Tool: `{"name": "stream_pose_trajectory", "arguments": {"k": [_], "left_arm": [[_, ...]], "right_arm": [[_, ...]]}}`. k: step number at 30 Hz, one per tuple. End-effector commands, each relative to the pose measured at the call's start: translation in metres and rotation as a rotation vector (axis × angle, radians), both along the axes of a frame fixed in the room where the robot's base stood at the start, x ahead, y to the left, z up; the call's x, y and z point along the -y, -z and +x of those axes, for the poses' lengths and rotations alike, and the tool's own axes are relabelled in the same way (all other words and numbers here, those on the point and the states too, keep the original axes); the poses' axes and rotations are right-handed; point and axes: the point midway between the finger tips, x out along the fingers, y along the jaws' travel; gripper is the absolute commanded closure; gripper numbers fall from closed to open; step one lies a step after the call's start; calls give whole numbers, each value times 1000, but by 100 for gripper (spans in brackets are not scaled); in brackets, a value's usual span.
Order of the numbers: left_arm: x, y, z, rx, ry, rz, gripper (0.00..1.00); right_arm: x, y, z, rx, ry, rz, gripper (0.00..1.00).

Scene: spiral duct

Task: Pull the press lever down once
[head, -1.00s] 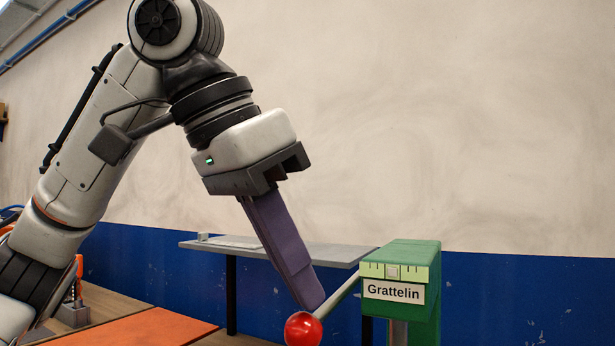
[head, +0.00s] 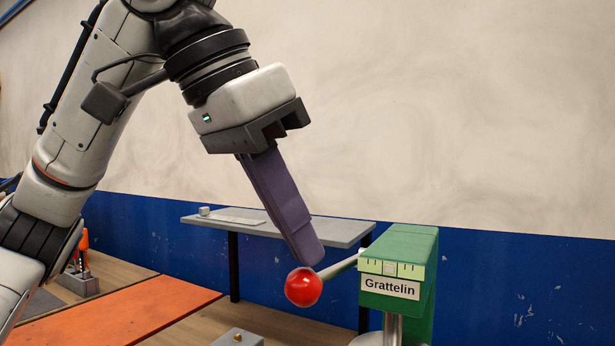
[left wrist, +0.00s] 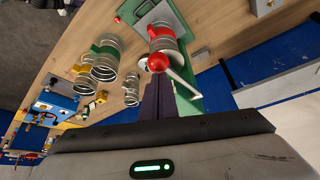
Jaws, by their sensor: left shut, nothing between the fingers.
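The green press (head: 400,250) with the label "Grattelin" is at the right of the head view. Its grey lever (head: 343,265) slopes slightly down to the left and ends in a red ball knob (head: 303,287). My left gripper (head: 308,260) is shut and empty, with its purple fingers angled down. Their tips are just above the knob, by the knob end of the lever; I cannot tell whether they touch. In the left wrist view, the knob (left wrist: 157,62) and lever (left wrist: 183,80) show just beyond the fingers (left wrist: 158,100). My right gripper is out of view.
A grey side table (head: 290,228) stands behind, near the blue and cream wall. An orange mat (head: 130,310) lies at lower left. In the left wrist view, several wire coils (left wrist: 103,60) and a blue box (left wrist: 55,104) are on the wooden surface (left wrist: 90,25).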

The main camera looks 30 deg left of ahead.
Motion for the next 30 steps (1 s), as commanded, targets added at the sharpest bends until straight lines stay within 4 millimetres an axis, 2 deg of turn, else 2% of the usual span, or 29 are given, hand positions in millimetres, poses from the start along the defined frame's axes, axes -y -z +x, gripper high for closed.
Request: {"name": "stream_pose_trajectory", "arguments": {"k": [1,9,14,30], "left_arm": [[0,-6,0,-2,1,2,100],[0,-20,-2,-2,1,2,100],[0,-22,-2,-2,1,1,100],[0,-57,3,-1,1,1,100]], "right_arm": [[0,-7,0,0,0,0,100],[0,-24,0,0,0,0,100],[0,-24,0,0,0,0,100],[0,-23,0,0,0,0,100]]}}
